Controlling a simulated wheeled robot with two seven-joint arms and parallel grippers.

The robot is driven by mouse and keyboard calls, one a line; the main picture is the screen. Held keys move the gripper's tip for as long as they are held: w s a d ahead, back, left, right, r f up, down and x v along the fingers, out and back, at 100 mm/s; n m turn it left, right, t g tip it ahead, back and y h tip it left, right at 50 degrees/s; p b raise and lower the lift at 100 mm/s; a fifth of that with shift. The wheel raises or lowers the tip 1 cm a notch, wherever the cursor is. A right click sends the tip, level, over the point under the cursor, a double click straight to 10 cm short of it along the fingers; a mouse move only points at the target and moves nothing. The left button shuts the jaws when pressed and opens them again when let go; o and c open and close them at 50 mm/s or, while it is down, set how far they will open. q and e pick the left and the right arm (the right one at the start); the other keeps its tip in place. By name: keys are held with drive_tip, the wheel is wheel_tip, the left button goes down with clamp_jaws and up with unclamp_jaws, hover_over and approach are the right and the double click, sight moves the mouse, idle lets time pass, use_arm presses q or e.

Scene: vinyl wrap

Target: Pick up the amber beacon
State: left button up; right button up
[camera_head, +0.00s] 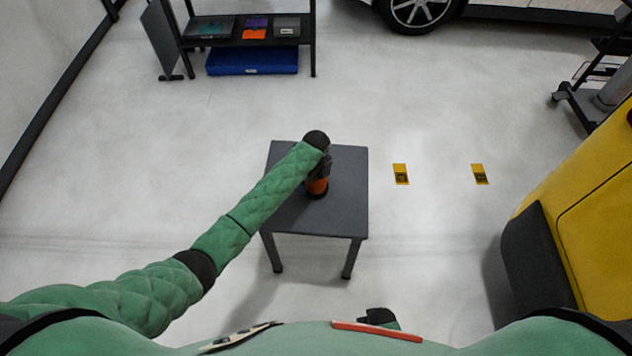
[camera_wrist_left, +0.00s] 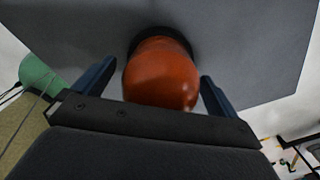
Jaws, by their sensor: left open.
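The amber beacon (camera_head: 317,187) stands on the small dark grey table (camera_head: 342,208). It is an orange dome on a black base, and my left gripper partly hides it in the head view. In the left wrist view the beacon (camera_wrist_left: 161,75) lies between the two fingers of my left gripper (camera_wrist_left: 160,90), with a gap on each side. My left gripper (camera_head: 322,170) is open at the beacon. My right gripper's fingers do not show; only a small dark part appears at the bottom edge of the head view.
The table top around the beacon is bare. A shelf with a blue bin (camera_head: 252,61) stands at the back left. A yellow vehicle body (camera_head: 580,225) is at the right. Two yellow floor markers (camera_head: 401,174) lie right of the table on clear floor.

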use_arm(q)
drive_tip(key=shift+f, duration=0.45)
drive_tip(key=c, duration=1.3)
drive_tip(key=shift+c, duration=0.9)
drive_tip(key=shift+r, duration=0.15)
